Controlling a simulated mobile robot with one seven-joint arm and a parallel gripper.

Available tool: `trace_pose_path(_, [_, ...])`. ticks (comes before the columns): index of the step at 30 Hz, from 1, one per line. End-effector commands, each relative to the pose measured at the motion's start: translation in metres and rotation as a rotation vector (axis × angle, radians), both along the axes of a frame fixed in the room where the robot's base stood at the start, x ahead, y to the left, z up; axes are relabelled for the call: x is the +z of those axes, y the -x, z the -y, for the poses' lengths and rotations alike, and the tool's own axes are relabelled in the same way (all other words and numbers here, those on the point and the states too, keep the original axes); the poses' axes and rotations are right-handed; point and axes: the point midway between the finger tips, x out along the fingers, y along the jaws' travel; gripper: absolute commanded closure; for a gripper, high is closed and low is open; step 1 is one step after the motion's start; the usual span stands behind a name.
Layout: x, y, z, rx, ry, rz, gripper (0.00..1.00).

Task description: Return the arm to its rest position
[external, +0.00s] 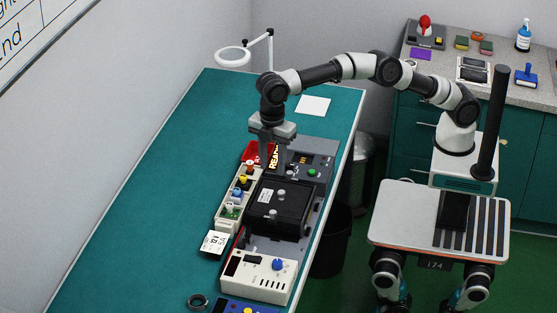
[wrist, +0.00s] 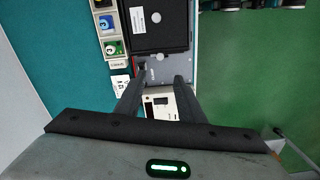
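My arm reaches left from my wheeled base over the green table (external: 130,190). My gripper (external: 274,166) points down above the grey rack unit at the table's right side. In the wrist view my gripper (wrist: 160,78) has its two fingers spread apart, with nothing visible between them. Below the fingers lie the rack's grey plate and a white module (wrist: 160,104). The black box (external: 281,207) of the rack sits nearer the camera than my gripper in the external view. It also shows in the wrist view (wrist: 155,25).
A strip of colored parts (external: 237,196) lies left of the black box. A white control box (external: 258,276) stands in front. A ring lamp (external: 233,57) is at the table's far end. A grey counter (external: 500,85) with tools is at right. A black bin (external: 332,245) stands beside the table.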

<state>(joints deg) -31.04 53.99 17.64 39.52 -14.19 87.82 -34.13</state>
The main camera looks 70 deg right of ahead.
Motion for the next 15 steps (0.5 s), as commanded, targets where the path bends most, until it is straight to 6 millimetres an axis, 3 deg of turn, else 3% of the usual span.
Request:
trace_pose_path(4, [0.020, -0.001, 0.014, -0.032, -0.004, 0.023, 0.65])
trace_pose_path(7, [0.051, 0.000, 0.042, -0.096, -0.011, 0.062, 0.65])
trace_pose_path(11, [0.097, 0.012, 0.098, -0.230, -0.024, 0.127, 0.65])
trace_pose_path(15, [0.135, 0.039, 0.166, -0.398, -0.047, 0.194, 0.65])
